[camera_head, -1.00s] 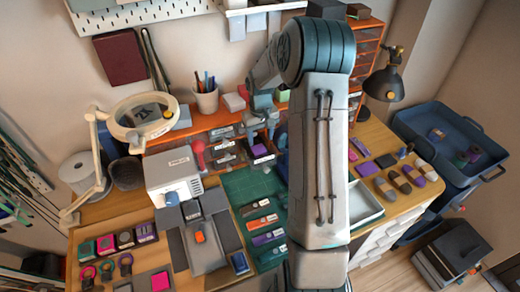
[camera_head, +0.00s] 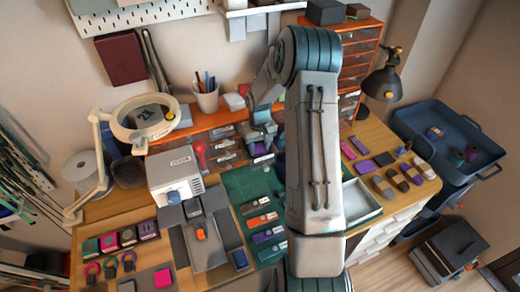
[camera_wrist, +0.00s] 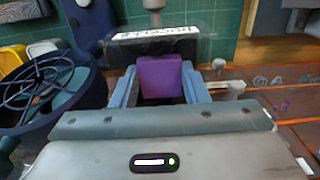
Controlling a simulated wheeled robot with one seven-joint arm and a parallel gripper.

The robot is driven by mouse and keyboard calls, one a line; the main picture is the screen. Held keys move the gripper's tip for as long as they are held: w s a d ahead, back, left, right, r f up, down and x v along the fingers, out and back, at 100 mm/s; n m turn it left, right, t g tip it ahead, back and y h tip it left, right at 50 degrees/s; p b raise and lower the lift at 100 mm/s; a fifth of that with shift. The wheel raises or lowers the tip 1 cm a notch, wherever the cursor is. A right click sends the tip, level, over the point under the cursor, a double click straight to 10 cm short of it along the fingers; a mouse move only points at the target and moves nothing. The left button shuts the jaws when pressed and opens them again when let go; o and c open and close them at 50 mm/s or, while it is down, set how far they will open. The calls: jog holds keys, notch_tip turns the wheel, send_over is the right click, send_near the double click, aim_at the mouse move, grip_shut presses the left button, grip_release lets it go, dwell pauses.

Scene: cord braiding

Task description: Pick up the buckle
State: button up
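In the wrist view a small purple block-like piece (camera_wrist: 160,77), likely the buckle, sits between the two blue fingers of my gripper (camera_wrist: 160,88). The fingers stand one on each side, with narrow dark gaps beside the piece, so they look open around it. Its lower part is hidden by my gripper body. A black holder with a white label (camera_wrist: 153,36) is just beyond it. In the head view my gripper (camera_head: 262,138) points down over the back edge of the green mat, and the purple piece is mostly hidden below it.
The green mat (camera_head: 236,183) carries several labelled coloured pieces. A white machine (camera_head: 175,172) stands to the left, and orange-framed drawers (camera_head: 213,133) are behind. A white tray (camera_head: 362,203) lies right of my arm. A dark blue round bin with cables (camera_wrist: 50,95) is close in the wrist view.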

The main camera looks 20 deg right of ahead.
aim_at(259, 149)
jog(key=shift+r, duration=0.1)
jog(key=shift+r+b, duration=0.3)
jog(key=shift+r, duration=0.25)
notch_tip(259, 149, up, 2)
jog(key=shift+r+b, duration=0.15)
jog(key=shift+b, duration=0.3)
jog(key=s+d+r+b, duration=0.2)
jog(key=s+d+r, duration=0.5)
jog(key=s, duration=0.2)
jog(key=shift+r, duration=0.2)
jog(key=shift+o, duration=0.6)
jog(key=shift+s+d, duration=0.1)
